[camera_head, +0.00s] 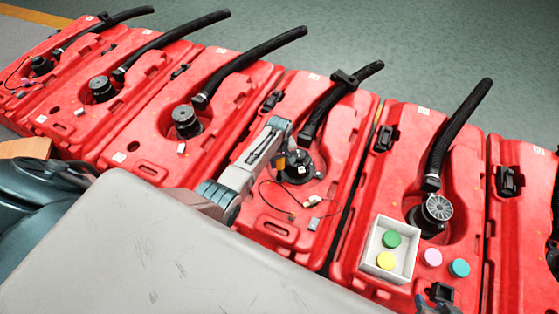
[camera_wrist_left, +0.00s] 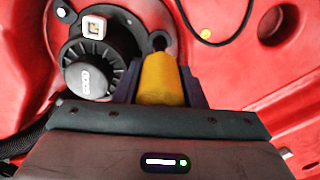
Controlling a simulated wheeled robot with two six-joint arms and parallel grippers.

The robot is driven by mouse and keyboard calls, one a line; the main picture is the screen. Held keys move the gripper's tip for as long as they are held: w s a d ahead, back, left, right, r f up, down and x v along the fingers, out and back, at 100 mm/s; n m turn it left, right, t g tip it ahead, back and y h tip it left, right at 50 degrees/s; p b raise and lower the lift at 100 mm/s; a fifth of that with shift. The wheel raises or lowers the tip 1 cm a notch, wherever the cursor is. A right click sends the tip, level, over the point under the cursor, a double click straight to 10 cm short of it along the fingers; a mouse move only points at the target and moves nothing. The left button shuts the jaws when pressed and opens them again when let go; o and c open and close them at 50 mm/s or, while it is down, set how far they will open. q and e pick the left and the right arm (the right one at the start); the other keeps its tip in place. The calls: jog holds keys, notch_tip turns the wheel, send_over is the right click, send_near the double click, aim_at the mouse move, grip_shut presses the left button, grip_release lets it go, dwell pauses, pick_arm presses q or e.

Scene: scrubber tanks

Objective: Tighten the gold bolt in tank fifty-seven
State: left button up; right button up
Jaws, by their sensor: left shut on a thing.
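My left arm reaches over the red tank (camera_head: 338,130) in the middle of the head view. My left gripper (camera_head: 284,165) is at the round black fitting (camera_head: 301,168) in that tank. In the left wrist view the dark fingers are shut on a gold-yellow cylinder (camera_wrist_left: 162,80), which looks like the gold bolt. It is at the edge of the black fitting, beside a black ribbed knob (camera_wrist_left: 88,70) and a pale square socket (camera_wrist_left: 95,27). The bolt's lower end is hidden. My right gripper (camera_head: 437,296) shows at the bottom right; its jaws are unclear. Tank numbers are too small to read.
A white box (camera_head: 369,258) with green (camera_head: 391,240) and yellow (camera_head: 387,260) caps stands on the tank to the right. Pink (camera_head: 432,257) and teal (camera_head: 459,268) caps are beside it. A thin cable (camera_head: 276,204) lies near my left gripper. Black hoses rise from the tanks.

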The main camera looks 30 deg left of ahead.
pick_arm(q)
jog(key=shift+w+r+p, duration=0.1)
jog(key=shift+r+p, duration=2.3)
jog(key=shift+r, duration=0.05)
